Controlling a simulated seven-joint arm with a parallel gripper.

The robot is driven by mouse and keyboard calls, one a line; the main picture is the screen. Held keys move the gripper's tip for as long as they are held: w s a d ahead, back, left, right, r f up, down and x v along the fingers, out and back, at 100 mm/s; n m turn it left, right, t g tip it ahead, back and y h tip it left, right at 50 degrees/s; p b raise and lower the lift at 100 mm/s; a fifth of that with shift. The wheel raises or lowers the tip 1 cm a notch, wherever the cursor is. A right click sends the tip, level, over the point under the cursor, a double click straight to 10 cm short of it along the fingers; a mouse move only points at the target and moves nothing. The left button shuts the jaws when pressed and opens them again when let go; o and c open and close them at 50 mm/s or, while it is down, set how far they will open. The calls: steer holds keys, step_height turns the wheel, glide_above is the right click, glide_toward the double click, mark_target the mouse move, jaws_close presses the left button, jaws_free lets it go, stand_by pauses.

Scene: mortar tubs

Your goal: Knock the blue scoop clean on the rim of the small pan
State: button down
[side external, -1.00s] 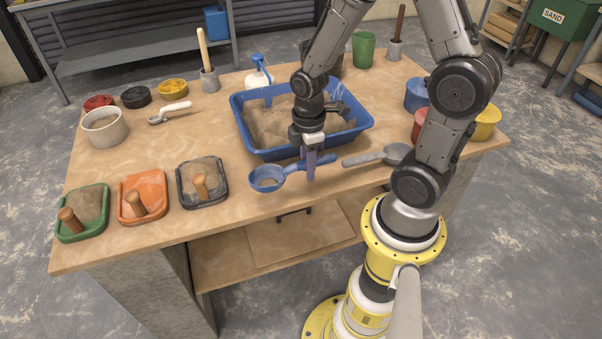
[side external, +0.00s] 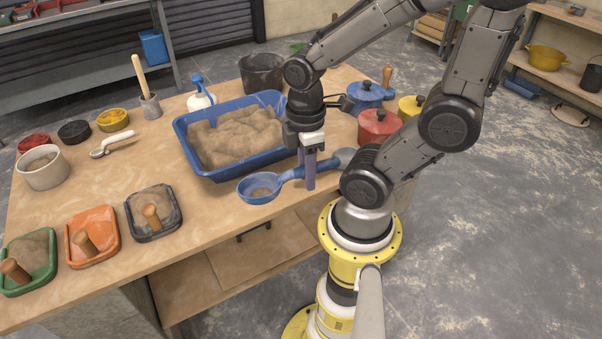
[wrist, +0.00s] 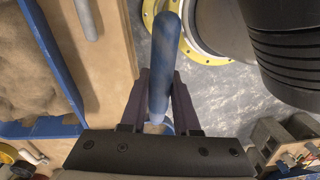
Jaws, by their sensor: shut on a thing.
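My gripper (side external: 308,180) is shut on the handle of the blue scoop (side external: 262,188), just off the front edge of the bench. The scoop's bowl points left and faces up, with some grey-brown material inside. In the wrist view the blue handle (wrist: 164,60) runs between the two fingers (wrist: 160,88); the bowl is mostly hidden behind the gripper body. I cannot tell which vessel is the small pan. Red (side external: 379,127), blue (side external: 364,98) and yellow (side external: 411,107) lidded pots stand at the right end, apart from the scoop.
A blue tub (side external: 188,150) of mortar lies behind the scoop. Green (side external: 28,288), orange (side external: 92,262) and black (side external: 150,238) trays with wooden-handled tools sit at left. A white pot (side external: 43,168) stands behind them.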

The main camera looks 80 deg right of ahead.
steer(key=w+d+r+m, duration=0.3)
steer(key=w+r+m, duration=0.3)
steer(key=w+m, duration=0.15)
steer(key=w+d+f+m+g, duration=0.1)
steer(key=w+d+f+m, duration=0.1)
steer(key=w, duration=0.4)
steer(key=shift+d+f+m+g+y, duration=0.35)
steer(key=shift+d+f, duration=0.35)
steer(key=shift+d, duration=0.2)
step_height(320, 180, down, 7)
step_height(320, 180, up, 7)
steer(key=shift+r, duration=0.1)
